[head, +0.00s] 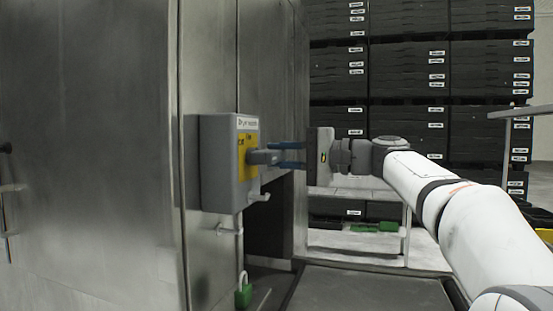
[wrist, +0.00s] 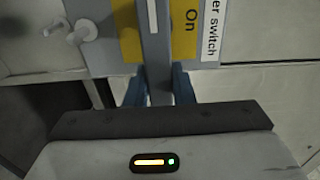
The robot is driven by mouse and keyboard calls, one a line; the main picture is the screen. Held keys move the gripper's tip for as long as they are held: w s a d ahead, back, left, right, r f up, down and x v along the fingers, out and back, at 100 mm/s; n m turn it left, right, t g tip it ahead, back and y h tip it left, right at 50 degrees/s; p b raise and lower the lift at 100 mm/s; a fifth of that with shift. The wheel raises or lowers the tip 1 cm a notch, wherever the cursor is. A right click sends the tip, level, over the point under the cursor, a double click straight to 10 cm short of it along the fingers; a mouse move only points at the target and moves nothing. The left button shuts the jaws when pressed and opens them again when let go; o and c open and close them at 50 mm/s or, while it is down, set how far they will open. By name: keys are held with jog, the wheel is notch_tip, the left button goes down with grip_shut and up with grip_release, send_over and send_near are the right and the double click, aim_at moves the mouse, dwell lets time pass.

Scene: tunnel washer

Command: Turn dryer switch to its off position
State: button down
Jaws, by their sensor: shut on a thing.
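The dryer switch is a grey box (head: 222,165) on a metal wall, with a yellow plate (head: 241,146) and a "Dryer switch" label on its front. Its grey handle (head: 260,157) stands out from the yellow plate. The handle also shows in the wrist view (wrist: 154,45), with the word "On" on the yellow to its right and more yellow to its left. My gripper (head: 280,156) is shut on the handle, its blue fingers on either side of it. The fingers also show in the wrist view (wrist: 158,85). The fingertips are partly hidden.
A small grey peg (head: 258,196) sticks out low on the box. Stacked black crates (head: 408,75) stand behind. A dark opening lies right of the box, and a dark flat surface (head: 365,290) is below my arm.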

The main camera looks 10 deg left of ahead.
jog(key=shift+r, duration=0.1)
jog(key=c, duration=1.2)
grip_release()
jog(key=shift+c, duration=0.2)
jog(key=shift+d, duration=0.1)
jog(key=d, duration=0.7)
jog(key=shift+s+d+b, duration=0.35)
jog(key=shift+s, duration=0.05)
